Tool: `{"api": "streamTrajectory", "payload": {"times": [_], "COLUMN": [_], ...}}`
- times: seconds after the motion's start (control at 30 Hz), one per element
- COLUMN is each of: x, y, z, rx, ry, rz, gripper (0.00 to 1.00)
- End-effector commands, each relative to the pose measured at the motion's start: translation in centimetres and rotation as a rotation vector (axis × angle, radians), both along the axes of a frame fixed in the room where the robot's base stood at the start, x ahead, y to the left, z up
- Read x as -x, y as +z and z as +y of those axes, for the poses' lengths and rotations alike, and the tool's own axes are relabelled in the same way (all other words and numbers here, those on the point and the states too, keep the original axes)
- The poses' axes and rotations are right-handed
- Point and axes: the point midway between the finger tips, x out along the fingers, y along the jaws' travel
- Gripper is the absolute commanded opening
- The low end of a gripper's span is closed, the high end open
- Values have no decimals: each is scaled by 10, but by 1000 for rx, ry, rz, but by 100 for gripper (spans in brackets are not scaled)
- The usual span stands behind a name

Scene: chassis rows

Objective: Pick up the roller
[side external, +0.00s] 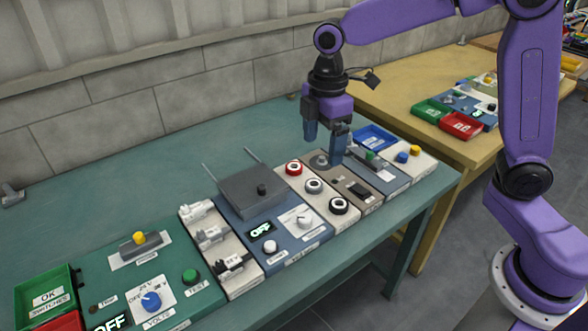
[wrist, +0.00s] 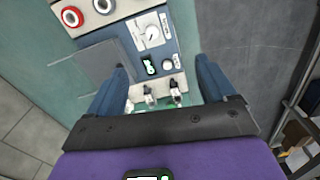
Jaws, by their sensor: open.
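No part in view is clearly marked as the roller, and I cannot tell which one it is. The candidates are a dark piece (side external: 358,188) lying on the brown panel and three round parts on the pale panel beside it: a red ring (side external: 293,168), a grey ring (side external: 314,186) and a black ring (side external: 338,206). My gripper (side external: 325,148) is open and empty, pointing down above the brown panel's far end, over a grey round part (side external: 320,161). In the wrist view my gripper (wrist: 161,67) frames the blue panel; the red ring (wrist: 71,17) shows at the upper left.
A grey box (side external: 252,190) with two upright rods stands left of the rings. A blue bin (side external: 375,136) is right of my gripper.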

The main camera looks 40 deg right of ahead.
Motion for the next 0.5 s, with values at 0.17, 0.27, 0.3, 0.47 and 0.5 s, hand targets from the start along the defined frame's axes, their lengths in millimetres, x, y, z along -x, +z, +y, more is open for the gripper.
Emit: {"api": "streamTrajectory", "payload": {"times": [0.17,0.27,0.3,0.47,0.5], "x": [-63,-95,-108,-153,-162], "y": [-8,-15,-17,-30,-34], "z": [-4,-12,-16,-37,-43], "rx": [4,7,7,9,9], "ry": [75,121,140,213,231], "rz": [3,5,5,7,8], "gripper": [84,84,84,84,84]}}
